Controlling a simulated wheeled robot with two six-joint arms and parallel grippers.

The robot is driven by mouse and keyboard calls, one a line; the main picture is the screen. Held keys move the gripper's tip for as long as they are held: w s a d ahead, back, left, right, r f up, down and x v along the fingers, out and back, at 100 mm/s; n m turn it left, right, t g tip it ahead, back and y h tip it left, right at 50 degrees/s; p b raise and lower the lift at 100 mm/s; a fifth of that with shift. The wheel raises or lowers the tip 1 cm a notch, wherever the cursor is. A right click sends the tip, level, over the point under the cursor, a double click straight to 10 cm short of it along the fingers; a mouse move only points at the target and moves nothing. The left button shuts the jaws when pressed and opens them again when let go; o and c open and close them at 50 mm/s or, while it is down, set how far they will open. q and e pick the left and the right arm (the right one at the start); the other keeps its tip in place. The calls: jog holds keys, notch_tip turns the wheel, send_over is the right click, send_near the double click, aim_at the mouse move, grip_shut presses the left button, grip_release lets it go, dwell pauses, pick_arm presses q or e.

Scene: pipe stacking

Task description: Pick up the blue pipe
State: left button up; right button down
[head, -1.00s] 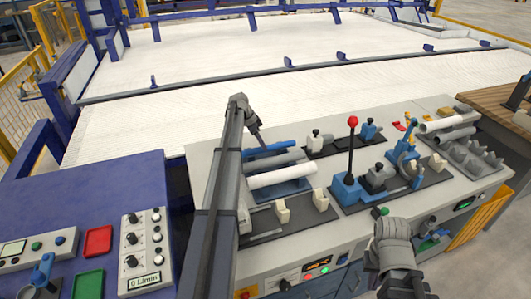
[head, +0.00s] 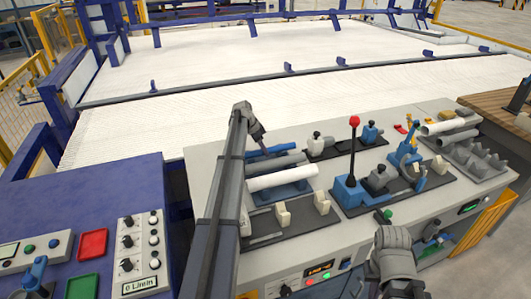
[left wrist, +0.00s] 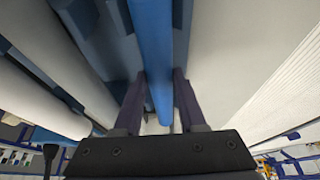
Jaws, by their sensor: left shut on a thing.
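The blue pipe (head: 283,148) lies at the far left of the grey console top, behind a grey pipe (head: 288,160) and a white pipe (head: 282,179). My left gripper (head: 267,154) is at the blue pipe. In the left wrist view the blue pipe (left wrist: 153,55) runs between the two fingers of my left gripper (left wrist: 160,85), which is shut on it. I cannot tell whether the pipe is clear of its rack.
More pipes (head: 450,126) and a grey notched rack (head: 478,160) are at the right. A white conveyor bed (head: 330,100) lies behind.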

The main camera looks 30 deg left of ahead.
pick_arm(q)
grip_shut()
jog(key=shift+r, duration=0.1)
pick_arm(e)
jog(key=shift+r, duration=0.1)
